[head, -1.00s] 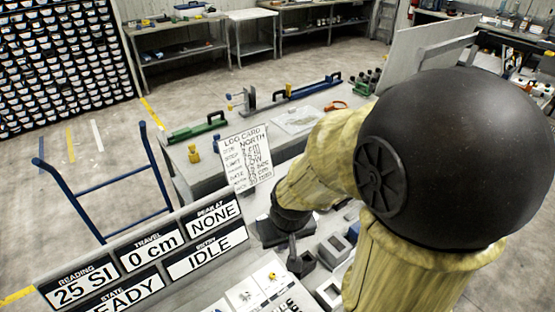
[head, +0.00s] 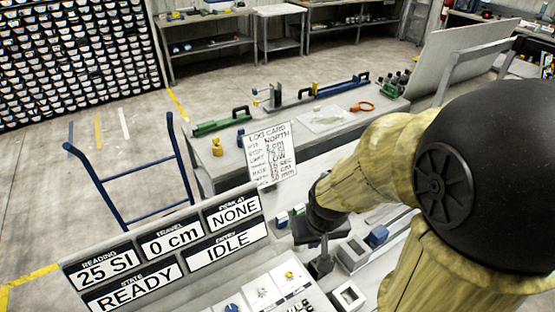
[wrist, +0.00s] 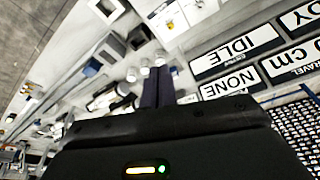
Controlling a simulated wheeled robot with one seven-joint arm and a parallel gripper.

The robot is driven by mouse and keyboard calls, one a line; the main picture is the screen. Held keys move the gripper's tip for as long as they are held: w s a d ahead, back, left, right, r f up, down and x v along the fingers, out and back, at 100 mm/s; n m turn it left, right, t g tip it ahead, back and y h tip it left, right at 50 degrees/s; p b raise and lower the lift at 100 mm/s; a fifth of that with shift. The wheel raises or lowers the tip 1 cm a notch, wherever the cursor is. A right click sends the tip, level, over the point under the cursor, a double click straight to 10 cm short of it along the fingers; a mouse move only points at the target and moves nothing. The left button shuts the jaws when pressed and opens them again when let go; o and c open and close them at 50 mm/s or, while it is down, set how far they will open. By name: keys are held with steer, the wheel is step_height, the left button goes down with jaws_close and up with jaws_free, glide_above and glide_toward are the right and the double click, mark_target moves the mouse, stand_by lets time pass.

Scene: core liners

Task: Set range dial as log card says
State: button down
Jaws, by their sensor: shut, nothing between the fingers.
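The white log card (head: 270,155) stands tilted by the bench; its lines include "NORTH", "2 cm" and a word ending "OW", and the rest is too small to read surely. A pale control panel (head: 262,290) lies at the bottom of the head view, partly cut off. It carries a blue knob (head: 235,308) and a small yellow part (head: 290,274); I cannot tell which is the range dial. My gripper (head: 320,266) is shut and empty, pointing down just right of the panel. In the wrist view, its dark fingers (wrist: 158,86) are together.
The display board (head: 165,258) reads 25 SI, 0 cm, NONE, READY, IDLE. Grey open boxes (head: 353,252) stand right of my gripper. A blue-railed cart (head: 130,175) stands left. Green and blue core tools (head: 222,122) lie on the bench behind.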

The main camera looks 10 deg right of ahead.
steer(key=c, duration=2.1)
jaws_free()
steer(key=o, duration=0.7)
steer(key=shift+w+a, duration=0.1)
steer(key=shift+w, duration=0.15)
